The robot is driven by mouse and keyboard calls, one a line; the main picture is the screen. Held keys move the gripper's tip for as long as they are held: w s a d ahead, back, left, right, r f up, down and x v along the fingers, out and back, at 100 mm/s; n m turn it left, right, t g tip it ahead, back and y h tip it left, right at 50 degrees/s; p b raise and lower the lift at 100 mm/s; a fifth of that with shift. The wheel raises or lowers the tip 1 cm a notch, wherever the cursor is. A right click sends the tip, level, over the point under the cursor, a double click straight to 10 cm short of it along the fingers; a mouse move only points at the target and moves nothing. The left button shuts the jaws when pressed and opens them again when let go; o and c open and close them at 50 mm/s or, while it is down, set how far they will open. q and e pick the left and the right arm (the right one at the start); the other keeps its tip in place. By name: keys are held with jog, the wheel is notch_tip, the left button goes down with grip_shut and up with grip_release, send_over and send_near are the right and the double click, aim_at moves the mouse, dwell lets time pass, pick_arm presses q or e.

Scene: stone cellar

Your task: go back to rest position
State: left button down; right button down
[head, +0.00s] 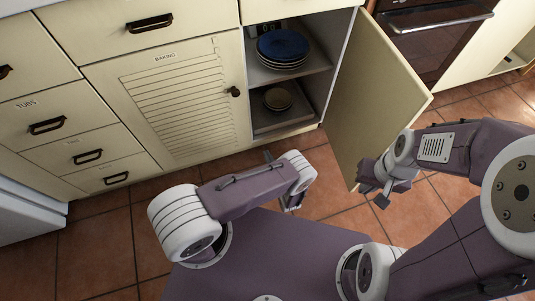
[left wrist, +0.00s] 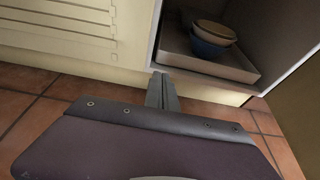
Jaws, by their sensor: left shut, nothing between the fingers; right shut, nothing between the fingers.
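My left gripper (head: 268,156) is partly hidden behind its own arm, low in front of the open cabinet. In the left wrist view its fingers (left wrist: 163,92) are shut together and empty, pointing toward the cabinet base. My right gripper (head: 373,186) is shut and empty, near the lower edge of the open cabinet door (head: 372,95). Whether it touches the door cannot be told. Both arms are bent in front of my purple base.
The open cabinet holds blue and pale plates (head: 283,46) above and bowls (head: 278,98) below, also visible in the left wrist view (left wrist: 212,38). A closed louvred door (head: 165,100) and drawers (head: 46,126) stand left, an oven (head: 432,40) right. Tiled floor (head: 100,245) is clear at left.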

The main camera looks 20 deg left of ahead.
pick_arm(q)
jog(key=shift+s, duration=0.1)
jog(key=s+a+r+n+g+y+p, duration=0.1)
jog(key=a+r+n+g+y, duration=0.1)
jog(key=a+r+n+g, duration=0.3)
jog(key=s+a+r+n+g+y+p, duration=0.1)
jog(key=a+r+n+g, duration=0.15)
jog(key=r, duration=0.35)
jog(key=s+r+n+g+h+p, duration=0.3)
jog(key=s+r+n+g+h, duration=0.4)
jog(key=s+r+n, duration=0.8)
jog(key=d+r+n+t+h+p, duration=0.2)
jog(key=r+n+p, duration=0.1)
jog(key=r+p, duration=1.6)
jog(key=d+r+n+t+h+p, duration=0.1)
jog(key=r+n+p, duration=0.3)
jog(key=r+p, duration=1.6)
notch_tip(320, 180, up, 8)
jog(key=shift+s+d+r+t+h, duration=0.15)
jog(key=shift+s+d+t+h, duration=0.15)
jog(key=shift+h, duration=0.3)
